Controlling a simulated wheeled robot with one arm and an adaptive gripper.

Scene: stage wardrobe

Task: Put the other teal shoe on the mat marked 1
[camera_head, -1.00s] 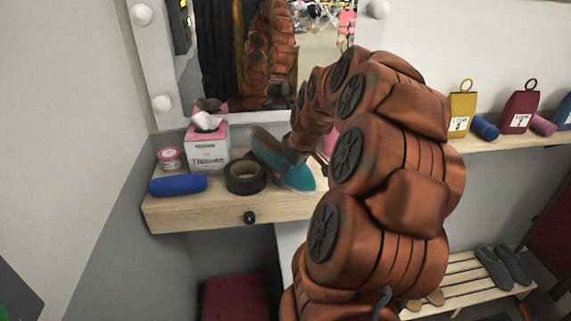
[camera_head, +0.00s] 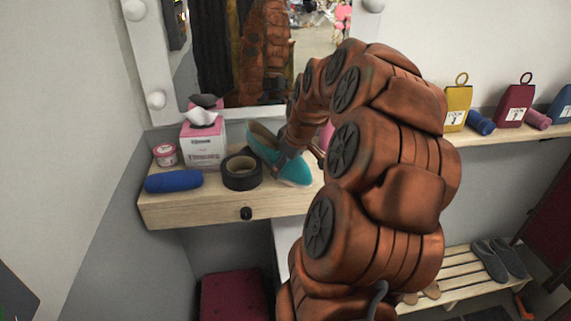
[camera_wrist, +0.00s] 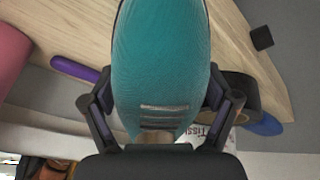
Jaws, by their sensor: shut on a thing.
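A teal shoe (camera_head: 294,172) is at the dressing shelf under the mirror, just right of the black tape roll. My gripper (camera_head: 284,150) is shut on it. In the wrist view the teal shoe (camera_wrist: 160,65) fills the middle, with a gripper finger on each side of it. My arm hides part of the shoe in the head view, and I cannot tell whether it touches the shelf. The mat marked 1 and a second teal shoe are not seen in these frames.
The wooden shelf (camera_head: 200,212) holds a black tape roll (camera_head: 241,180), a blue roll (camera_head: 174,181), a tissue box (camera_head: 205,147) and a pink jar (camera_head: 165,155). A slatted bench (camera_head: 455,282) at lower right bears grey shoes (camera_head: 490,262). Coloured tags stand on the right shelf.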

